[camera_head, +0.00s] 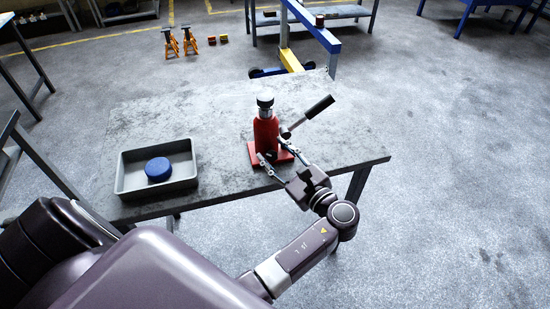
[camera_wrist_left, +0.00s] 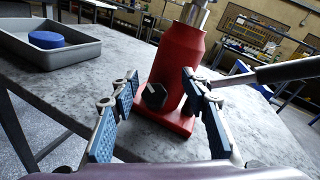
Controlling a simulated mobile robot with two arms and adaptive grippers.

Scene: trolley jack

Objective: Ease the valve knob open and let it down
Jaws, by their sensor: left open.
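The red bottle jack (camera_head: 266,134) stands upright on the worktable, with a silver ram and dark cap on top. Its lever with a black grip (camera_head: 319,107) points up to the right. In the left wrist view the jack body (camera_wrist_left: 180,58) fills the middle, and the dark hexagonal valve knob (camera_wrist_left: 154,96) sits low on its near side. My left gripper (camera_head: 273,152) is open at the jack's near side. In the left wrist view its two blue-padded fingers (camera_wrist_left: 160,84) stand either side of the knob, with visible gaps. My right gripper is not in view.
A grey tray (camera_head: 126,184) with a blue round object (camera_head: 158,169) in it stands left of the jack. The grey worktable (camera_head: 220,110) is otherwise mostly clear. Beyond it are a blue and yellow hoist (camera_head: 290,58) and orange stands (camera_head: 171,43) on the floor.

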